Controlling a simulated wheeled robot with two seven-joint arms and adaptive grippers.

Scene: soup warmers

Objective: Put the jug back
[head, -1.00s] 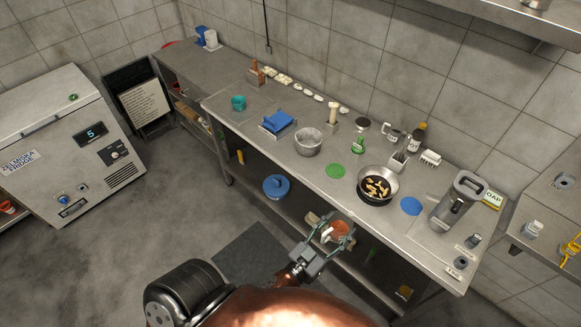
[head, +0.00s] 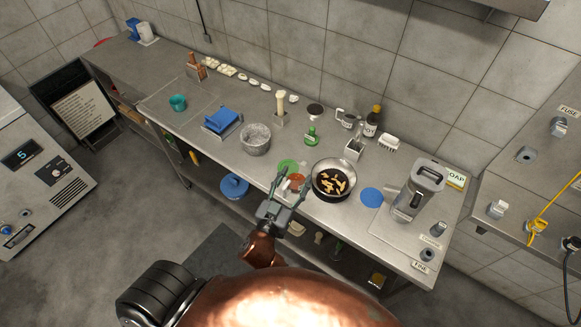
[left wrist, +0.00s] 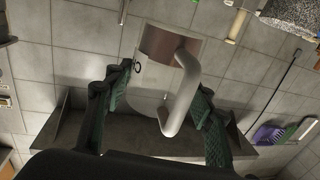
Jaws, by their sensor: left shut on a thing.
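The jug (head: 297,182), white with a reddish-brown part, is held in my left gripper (head: 291,186) at the counter's front edge, left of the pan. In the left wrist view the jug (left wrist: 150,88) shows a pale body, a brown band and a thick pale handle (left wrist: 182,100) between the green-padded fingers of the left gripper (left wrist: 165,85). A green disc (head: 287,166) lies on the counter just behind the jug, partly hidden by the jug and a finger. My right gripper is not in view.
A pan of food (head: 333,181) stands close right of the jug, with a blue disc (head: 371,195) beyond it. A tall metal urn (head: 419,192) is at right.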

